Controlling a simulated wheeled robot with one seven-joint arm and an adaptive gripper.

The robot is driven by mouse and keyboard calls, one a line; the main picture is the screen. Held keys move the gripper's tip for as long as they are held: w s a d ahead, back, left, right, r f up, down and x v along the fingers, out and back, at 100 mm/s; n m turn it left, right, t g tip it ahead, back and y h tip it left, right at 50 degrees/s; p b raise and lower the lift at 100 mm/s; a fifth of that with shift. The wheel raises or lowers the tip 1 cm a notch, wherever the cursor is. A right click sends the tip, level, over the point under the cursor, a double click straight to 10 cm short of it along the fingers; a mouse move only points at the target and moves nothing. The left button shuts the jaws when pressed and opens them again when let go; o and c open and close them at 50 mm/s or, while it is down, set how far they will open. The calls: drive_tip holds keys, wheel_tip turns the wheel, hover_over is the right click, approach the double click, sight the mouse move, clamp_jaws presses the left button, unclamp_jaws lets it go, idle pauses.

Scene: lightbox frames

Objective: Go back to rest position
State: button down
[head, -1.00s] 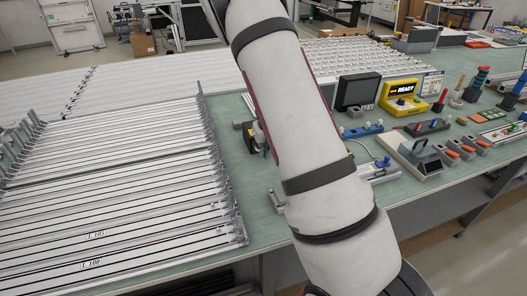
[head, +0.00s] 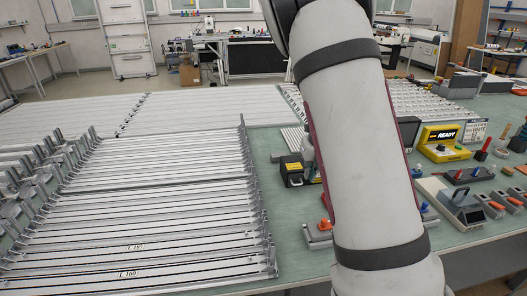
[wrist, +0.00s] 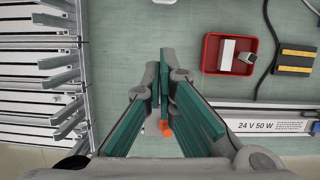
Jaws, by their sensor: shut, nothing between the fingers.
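My gripper (wrist: 163,75) shows in the wrist view, pointing down over the green work table (wrist: 130,30). Its two green-padded fingers meet at the tips with nothing between them. A small orange part (wrist: 166,128) shows below, between the finger bases. In the head view my own arm fills the middle and right of centre, and the gripper is hidden behind it.
Rows of lightbox frame profiles (head: 150,215) lie on the left. In the wrist view, a red tray (wrist: 210,52) holds small parts beside a black and yellow block (wrist: 295,58) and a 24 V 50 W power supply (wrist: 265,124). A yellow READY device (head: 441,144) stands at right.

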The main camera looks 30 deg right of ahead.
drive_tip(key=s+a+r+n+t+y, duration=0.1)
drive_tip(key=s+a+r+n+y, duration=0.1)
drive_tip(key=s+a+r+n, duration=0.5)
drive_tip(key=s+a+r+n+y, duration=0.1)
drive_tip(key=s+a+r+n, duration=0.3)
drive_tip(key=a+r+n, duration=0.6)
drive_tip(key=s+a+r+n+h, duration=0.1)
drive_tip(key=s+a+n, duration=0.1)
drive_tip(key=s+n, duration=0.5)
drive_tip(key=s+a+r+n+t+h, duration=0.1)
drive_tip(key=s+a+n, duration=0.2)
drive_tip(key=s+n, duration=0.5)
drive_tip(key=n, duration=0.6)
drive_tip(key=shift+a+r+n, duration=0.15)
drive_tip(key=shift+r+n, duration=0.1)
drive_tip(key=shift+n, duration=0.15)
